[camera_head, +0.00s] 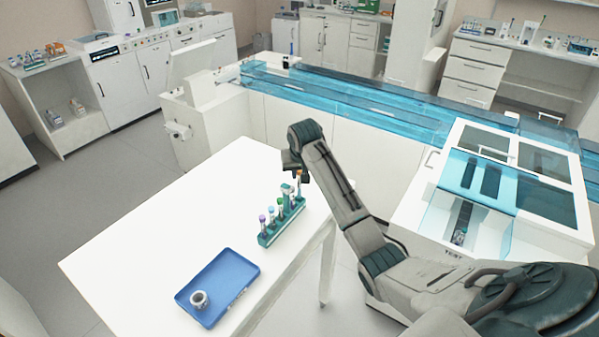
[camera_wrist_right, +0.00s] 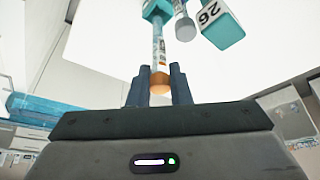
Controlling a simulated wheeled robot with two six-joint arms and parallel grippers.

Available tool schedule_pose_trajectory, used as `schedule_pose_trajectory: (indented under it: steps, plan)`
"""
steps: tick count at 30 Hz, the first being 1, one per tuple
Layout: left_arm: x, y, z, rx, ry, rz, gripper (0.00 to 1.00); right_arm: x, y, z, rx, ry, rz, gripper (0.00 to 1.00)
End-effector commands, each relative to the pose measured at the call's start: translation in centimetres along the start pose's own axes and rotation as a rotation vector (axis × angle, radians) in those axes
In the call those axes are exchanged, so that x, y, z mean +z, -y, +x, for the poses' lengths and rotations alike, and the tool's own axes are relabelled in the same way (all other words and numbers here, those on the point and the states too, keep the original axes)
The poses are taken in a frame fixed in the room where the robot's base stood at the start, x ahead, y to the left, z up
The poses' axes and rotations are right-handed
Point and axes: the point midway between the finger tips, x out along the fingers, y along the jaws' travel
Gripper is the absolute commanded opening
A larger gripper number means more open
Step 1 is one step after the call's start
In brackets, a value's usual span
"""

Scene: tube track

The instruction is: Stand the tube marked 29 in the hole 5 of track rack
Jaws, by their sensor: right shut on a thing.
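My right gripper (camera_head: 294,168) is at the far end of the teal tube rack (camera_head: 268,238) on the white table. In the wrist view the right gripper (camera_wrist_right: 159,88) is shut on an orange-capped tube (camera_wrist_right: 158,50), with the cap between its dark fingers. The tube also shows in the head view (camera_head: 298,183); its number is not readable. I cannot tell whether its foot is still in the rack. Several other capped tubes stand upright in the rack. In the wrist view a teal block marked 26 (camera_wrist_right: 222,33) is beside another tube (camera_wrist_right: 185,28). My left gripper is not in view.
Beyond the table runs a blue-covered track (camera_head: 350,92). At the right is a white machine (camera_head: 533,220) with a clear blue cover. The table's left part is clear.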

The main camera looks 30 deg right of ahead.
Motion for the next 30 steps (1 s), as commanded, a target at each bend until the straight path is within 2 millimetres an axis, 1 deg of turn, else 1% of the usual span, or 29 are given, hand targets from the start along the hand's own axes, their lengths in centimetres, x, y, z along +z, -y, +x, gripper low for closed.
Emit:
schedule_pose_trajectory:
  steps: [15, 30]
  plan:
    - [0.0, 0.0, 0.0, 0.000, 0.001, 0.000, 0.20, 0.5, 0.0, 1.1, 0.000, 0.000, 0.000, 0.05]
    - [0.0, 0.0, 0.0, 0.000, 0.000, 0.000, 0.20, 0.6, 0.0, 1.4, 0.000, 0.001, 0.000, 0.05]
